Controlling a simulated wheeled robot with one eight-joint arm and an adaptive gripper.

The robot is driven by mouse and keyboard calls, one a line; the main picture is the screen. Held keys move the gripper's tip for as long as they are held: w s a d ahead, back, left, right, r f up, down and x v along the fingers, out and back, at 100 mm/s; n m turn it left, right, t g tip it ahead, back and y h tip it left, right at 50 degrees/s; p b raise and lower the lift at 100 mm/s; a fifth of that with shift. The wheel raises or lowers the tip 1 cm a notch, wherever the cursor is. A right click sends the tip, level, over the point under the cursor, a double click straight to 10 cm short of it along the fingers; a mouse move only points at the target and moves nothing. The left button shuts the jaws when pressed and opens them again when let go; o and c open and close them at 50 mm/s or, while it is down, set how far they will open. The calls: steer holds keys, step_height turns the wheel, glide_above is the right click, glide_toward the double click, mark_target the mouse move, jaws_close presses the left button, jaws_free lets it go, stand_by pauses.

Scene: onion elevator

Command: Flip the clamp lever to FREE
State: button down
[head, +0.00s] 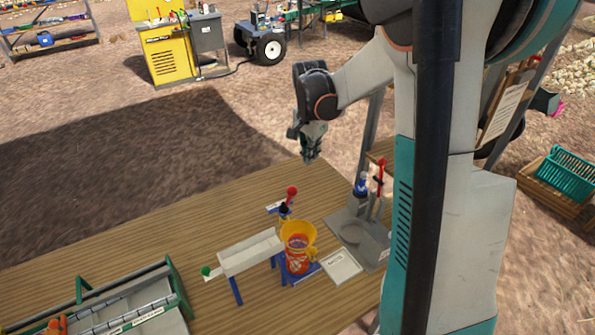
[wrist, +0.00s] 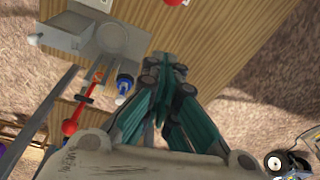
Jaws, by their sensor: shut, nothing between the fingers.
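My gripper (head: 311,157) is shut and empty, hanging in the air beyond the table's far edge, fingers down. It also shows in the wrist view (wrist: 165,68). A lever with a red handle (head: 380,170) stands up from a grey base plate (head: 358,238) at the table's right; it also shows in the wrist view (wrist: 72,126), left of my fingers. A second lever with a red ball knob (head: 292,191) stands near the table's middle. My gripper is apart from both. I cannot tell which is the clamp lever, and no FREE marking is readable.
A blue-capped part (head: 361,184) stands beside the red-handled lever. An orange bucket (head: 297,250) hangs by a white chute (head: 250,252) on blue legs. A white card (head: 341,267) lies right of it. A green-framed tray (head: 130,305) fills the front left. The table's (head: 190,225) left middle is clear.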

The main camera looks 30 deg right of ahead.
mark_target(289, 199)
steer(key=shift+d+f, duration=0.15)
step_height(289, 199, down, 10)
steer(key=b, duration=0.1)
steer(key=shift+s+a+r, duration=0.1)
steer(key=shift+a+r, duration=0.15)
steer(key=shift+a, duration=0.5)
steer(key=shift+a+r, duration=0.25)
steer(key=shift+a, duration=0.45)
steer(key=shift+a+r+h, duration=0.25)
steer(key=shift+a+h, duration=0.1)
steer(key=shift+h, duration=0.05)
